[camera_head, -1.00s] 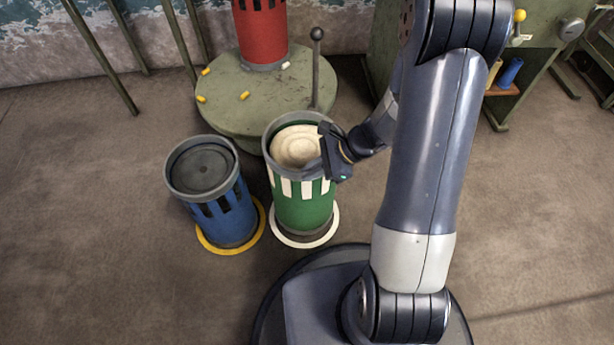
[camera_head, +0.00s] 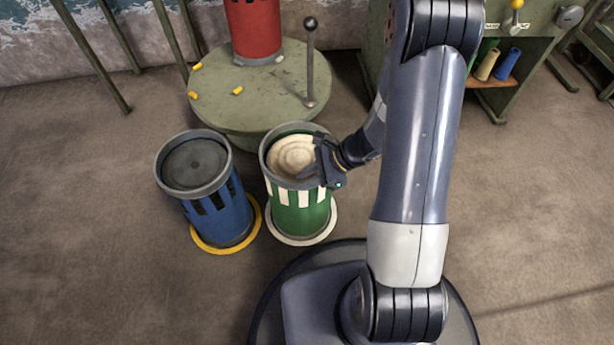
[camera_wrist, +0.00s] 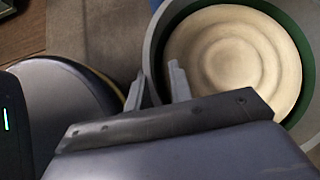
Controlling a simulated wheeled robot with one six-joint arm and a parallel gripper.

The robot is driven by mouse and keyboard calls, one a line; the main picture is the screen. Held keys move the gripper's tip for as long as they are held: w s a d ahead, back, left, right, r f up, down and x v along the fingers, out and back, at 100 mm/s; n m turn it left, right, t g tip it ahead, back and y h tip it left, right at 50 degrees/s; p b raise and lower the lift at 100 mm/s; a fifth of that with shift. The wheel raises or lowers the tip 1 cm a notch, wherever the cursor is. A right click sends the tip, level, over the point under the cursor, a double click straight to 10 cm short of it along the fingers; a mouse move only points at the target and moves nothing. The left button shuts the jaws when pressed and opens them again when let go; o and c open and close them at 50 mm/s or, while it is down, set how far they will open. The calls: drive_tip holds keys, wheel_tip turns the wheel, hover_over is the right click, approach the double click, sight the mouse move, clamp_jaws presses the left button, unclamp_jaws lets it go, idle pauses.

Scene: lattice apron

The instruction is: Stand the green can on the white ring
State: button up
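The green can (camera_head: 301,220) is upright, with white bars below its grey rim and a cream, rippled top. Its base is within the outline of the white ring (camera_head: 331,222) on the floor, which shows around it. I cannot tell whether a small gap is left under the can. My gripper (camera_head: 314,167) is at the can's right rim. In the wrist view, the two fingers (camera_wrist: 158,88) lie either side of the can's wall and look closed on it. The cream top (camera_wrist: 235,55) also shows there.
A blue can (camera_head: 220,215) stands on a yellow ring (camera_head: 212,249) close to the left. Behind is a round green table (camera_head: 270,90) with a red can (camera_head: 254,30), an upright lever (camera_head: 310,65) and small yellow pieces. A green cabinet stands at the back right.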

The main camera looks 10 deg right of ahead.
drive_tip(key=shift+o, duration=0.8)
drive_tip(key=shift+r, duration=0.1)
drive_tip(key=shift+d+r, duration=0.2)
drive_tip(key=p+v, duration=0.5)
drive_tip(key=v, duration=0.6)
drive_tip(key=shift+d+p, duration=0.15)
drive_tip(key=shift+p, duration=0.2)
